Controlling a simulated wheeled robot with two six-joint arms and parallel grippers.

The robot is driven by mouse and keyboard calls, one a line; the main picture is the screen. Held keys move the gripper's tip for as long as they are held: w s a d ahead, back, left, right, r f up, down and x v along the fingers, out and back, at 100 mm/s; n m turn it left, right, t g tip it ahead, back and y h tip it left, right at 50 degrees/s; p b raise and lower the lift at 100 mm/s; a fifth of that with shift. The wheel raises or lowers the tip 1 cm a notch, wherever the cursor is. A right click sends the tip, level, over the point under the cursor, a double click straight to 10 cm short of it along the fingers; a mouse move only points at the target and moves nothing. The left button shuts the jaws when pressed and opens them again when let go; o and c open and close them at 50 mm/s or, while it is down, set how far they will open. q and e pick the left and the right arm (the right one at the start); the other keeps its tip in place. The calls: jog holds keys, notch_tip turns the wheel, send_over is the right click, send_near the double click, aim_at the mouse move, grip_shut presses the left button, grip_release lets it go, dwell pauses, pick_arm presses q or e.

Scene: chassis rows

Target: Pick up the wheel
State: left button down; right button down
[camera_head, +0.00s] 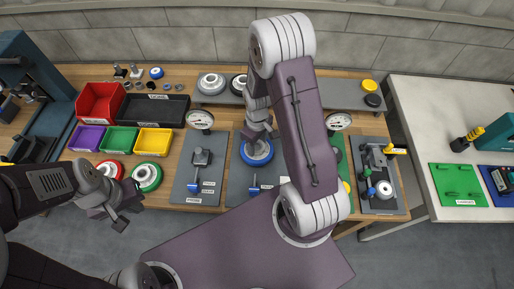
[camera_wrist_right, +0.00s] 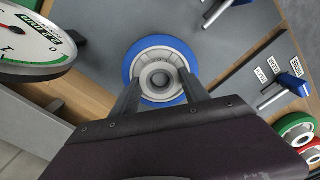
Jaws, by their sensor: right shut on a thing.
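A wheel with a blue rim and a grey hub (camera_head: 258,160) is on the grey plate in the middle of the bench. It also shows in the right wrist view (camera_wrist_right: 135,60). My right gripper (camera_head: 257,140) points down over it, and its two fingers (camera_wrist_right: 160,88) are shut on the hub. I cannot tell whether the wheel is clear of the plate. A red-rimmed wheel (camera_head: 104,163) and a green-rimmed wheel (camera_head: 147,187) lie at the left. My left gripper (camera_head: 130,208) hangs in front of the bench, away from the wheels; its opening is unclear.
Red, black, purple, green and yellow bins (camera_head: 160,109) stand at the back left. Round gauges (camera_head: 200,118) and a grey shelf with wheels (camera_head: 222,98) are behind. Fixtures with blue handles (camera_head: 194,200) stand beside the wheel. A white table (camera_head: 425,110) is at the right.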

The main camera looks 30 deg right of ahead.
jog(key=shift+r, duration=0.15)
notch_tip(320, 180, up, 10)
jog(key=p, duration=0.9)
notch_tip(320, 180, up, 5)
jog(key=p, duration=0.4)
jog(key=shift+p, duration=0.35)
